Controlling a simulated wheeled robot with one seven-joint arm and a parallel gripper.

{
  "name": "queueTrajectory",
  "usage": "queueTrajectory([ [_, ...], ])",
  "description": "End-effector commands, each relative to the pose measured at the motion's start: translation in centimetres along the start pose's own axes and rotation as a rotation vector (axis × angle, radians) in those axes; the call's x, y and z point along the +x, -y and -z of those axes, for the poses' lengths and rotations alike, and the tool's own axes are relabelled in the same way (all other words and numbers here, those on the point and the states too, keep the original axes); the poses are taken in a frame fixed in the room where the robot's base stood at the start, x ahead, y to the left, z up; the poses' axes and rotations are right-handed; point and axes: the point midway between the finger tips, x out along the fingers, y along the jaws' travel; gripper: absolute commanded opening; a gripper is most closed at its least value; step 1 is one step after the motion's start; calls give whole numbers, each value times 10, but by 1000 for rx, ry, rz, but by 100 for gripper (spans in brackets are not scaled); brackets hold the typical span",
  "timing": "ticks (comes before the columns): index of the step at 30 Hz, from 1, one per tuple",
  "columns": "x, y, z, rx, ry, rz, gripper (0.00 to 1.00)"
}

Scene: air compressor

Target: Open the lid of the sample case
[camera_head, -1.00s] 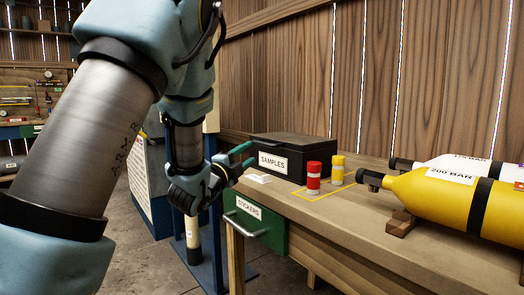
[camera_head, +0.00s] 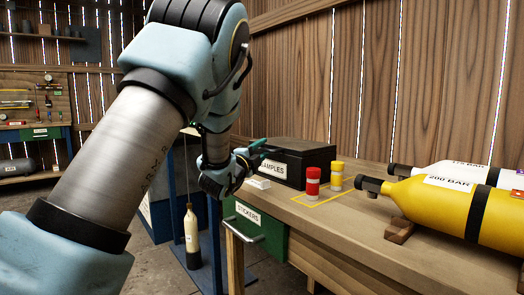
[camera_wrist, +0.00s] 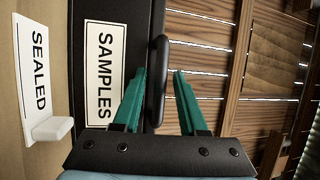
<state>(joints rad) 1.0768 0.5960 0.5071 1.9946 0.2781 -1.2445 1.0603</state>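The black sample case (camera_head: 312,160) stands closed on the bench, with a white SAMPLES label on its front. In the wrist view the case (camera_wrist: 88,12) appears turned on its side, with its label (camera_wrist: 103,70) at the left. A dark rounded handle (camera_wrist: 157,75) sticks out at the lid's front edge. My gripper (camera_wrist: 160,72) is open, its two green fingers on either side of the handle. I cannot tell whether they touch it. In the head view my gripper (camera_head: 265,148) is at the case's front left and covers part of the label.
A white SEALED sign (camera_wrist: 33,75) lies in front of the case. A red jar (camera_head: 313,183) and a yellow jar (camera_head: 337,176) stand by the case's right side. A yellow gas cylinder (camera_head: 450,200) lies farther right. A green STICKERS drawer (camera_head: 262,225) is below the bench top.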

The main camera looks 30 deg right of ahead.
Motion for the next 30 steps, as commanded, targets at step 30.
queueTrajectory([
  [30, 0, 0, 0, 0, 0, 0, 0],
])
